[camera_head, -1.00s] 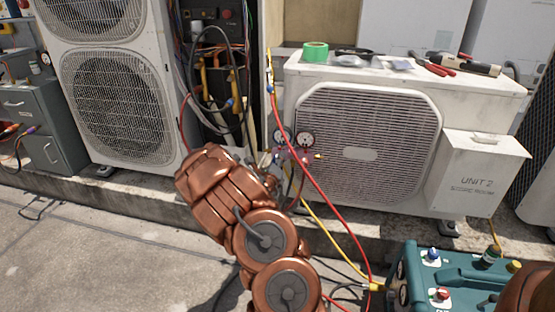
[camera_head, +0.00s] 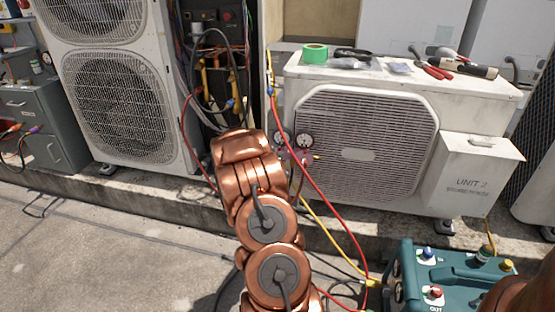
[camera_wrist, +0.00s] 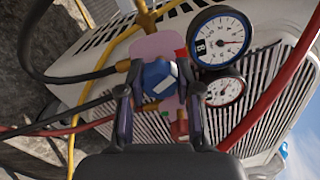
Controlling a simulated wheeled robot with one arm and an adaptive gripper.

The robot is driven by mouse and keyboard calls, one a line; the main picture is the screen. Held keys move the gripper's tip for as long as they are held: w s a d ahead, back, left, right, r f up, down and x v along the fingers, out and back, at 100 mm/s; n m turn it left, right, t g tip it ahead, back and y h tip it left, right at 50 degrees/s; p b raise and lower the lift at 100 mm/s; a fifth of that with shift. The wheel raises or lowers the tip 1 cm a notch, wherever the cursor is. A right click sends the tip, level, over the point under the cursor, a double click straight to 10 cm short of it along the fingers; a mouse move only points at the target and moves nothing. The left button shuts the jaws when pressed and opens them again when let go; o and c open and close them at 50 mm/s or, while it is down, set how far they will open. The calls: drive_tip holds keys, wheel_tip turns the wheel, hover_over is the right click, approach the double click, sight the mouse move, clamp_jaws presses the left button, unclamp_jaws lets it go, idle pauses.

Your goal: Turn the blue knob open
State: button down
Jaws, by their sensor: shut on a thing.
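The blue knob (camera_wrist: 158,79) sits on the pinkish manifold body (camera_wrist: 153,46), near the middle of the wrist view. My gripper (camera_wrist: 156,74) has one finger on each side of the knob and is shut on it. A white mark shows on the knob's face. Two round gauges, the upper one (camera_wrist: 220,37) and the lower one (camera_wrist: 225,91), are right of the knob. A red knob (camera_wrist: 181,126) is below it, close to the right finger. In the head view my arm hides the gripper and the blue knob; the manifold (camera_head: 300,157) shows partly beside it.
A red hose (camera_head: 313,180) and a yellow hose (camera_head: 322,224) run down from the manifold area to the teal machine (camera_head: 465,287). Dark hoses cross left of my gripper in the wrist view.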

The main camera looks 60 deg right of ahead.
drive_tip(key=n+p, duration=0.3)
drive_tip(key=n, duration=0.1)
drive_tip(key=shift+w+r, duration=0.1)
drive_tip(key=shift+r, duration=0.15)
drive_tip(key=n+p, duration=0.3)
drive_tip(key=n, duration=0.1)
drive_tip(key=shift+n+p, duration=0.3)
drive_tip(key=shift+n, duration=0.1)
drive_tip(key=n+p, duration=0.4)
drive_tip(key=shift+n, duration=0.3)
drive_tip(key=n+p, duration=0.3)
drive_tip(key=shift+n, duration=0.3)
drive_tip(key=n+p, duration=0.3)
drive_tip(key=shift+n, duration=0.3)
drive_tip(key=n+p, duration=0.3)
drive_tip(key=shift+n, duration=0.3)
drive_tip(key=shift+f+n+p, duration=0.15)
drive_tip(key=shift+n+p, duration=0.75)
drive_tip(key=shift+n, duration=0.2)
drive_tip(key=shift+f+n+p, duration=0.1)
drive_tip(key=shift+n+p, duration=0.75)
drive_tip(key=shift+n, duration=0.25)
